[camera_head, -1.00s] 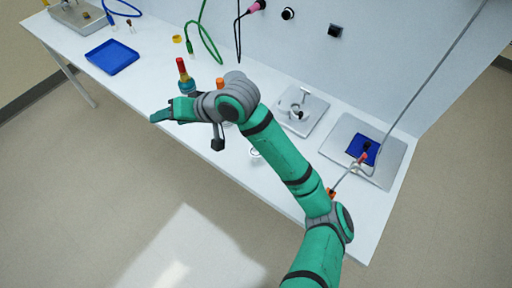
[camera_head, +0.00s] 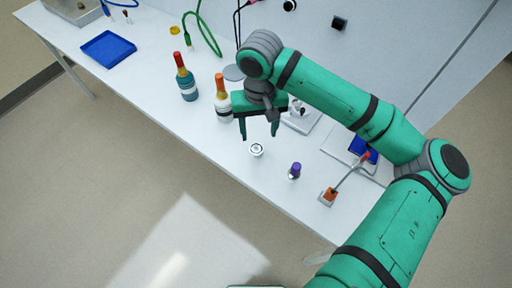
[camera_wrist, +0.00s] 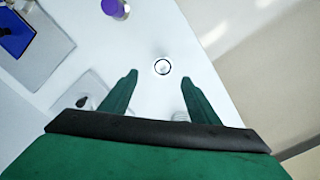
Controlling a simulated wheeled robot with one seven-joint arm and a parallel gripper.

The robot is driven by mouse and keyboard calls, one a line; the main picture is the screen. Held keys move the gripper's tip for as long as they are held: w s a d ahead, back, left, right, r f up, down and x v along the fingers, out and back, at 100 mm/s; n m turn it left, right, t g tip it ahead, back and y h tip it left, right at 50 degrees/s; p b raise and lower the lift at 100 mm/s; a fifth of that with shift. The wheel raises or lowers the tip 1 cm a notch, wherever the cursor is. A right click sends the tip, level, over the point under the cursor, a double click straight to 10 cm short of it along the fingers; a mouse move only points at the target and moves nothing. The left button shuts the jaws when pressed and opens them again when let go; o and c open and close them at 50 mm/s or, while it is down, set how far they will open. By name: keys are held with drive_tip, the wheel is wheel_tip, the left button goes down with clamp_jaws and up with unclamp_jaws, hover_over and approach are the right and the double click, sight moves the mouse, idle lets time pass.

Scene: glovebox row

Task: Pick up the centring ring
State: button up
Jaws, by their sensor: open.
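The centring ring (camera_head: 256,149) is a small pale ring with a dark edge, lying flat on the white table near its front edge. It also shows in the wrist view (camera_wrist: 162,67), just beyond and between the fingertips. My gripper (camera_head: 259,132) is open and empty. It points down above the table, a little behind the ring in the head view. The fingers are apart from the ring, and nothing hides it.
An orange-topped bottle (camera_head: 222,104) stands close left of my gripper, with a red-topped bottle (camera_head: 186,80) farther left. A blue tray (camera_head: 109,49) lies far left.

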sight(256, 150)
drive_tip(key=f, duration=0.7)
drive_tip(key=shift+w+a+f, duration=0.15)
drive_tip(key=shift+a+f, duration=0.05)
drive_tip(key=shift+a, duration=0.1)
drive_tip(key=shift+f, duration=0.45)
drive_tip(key=c, duration=1.2)
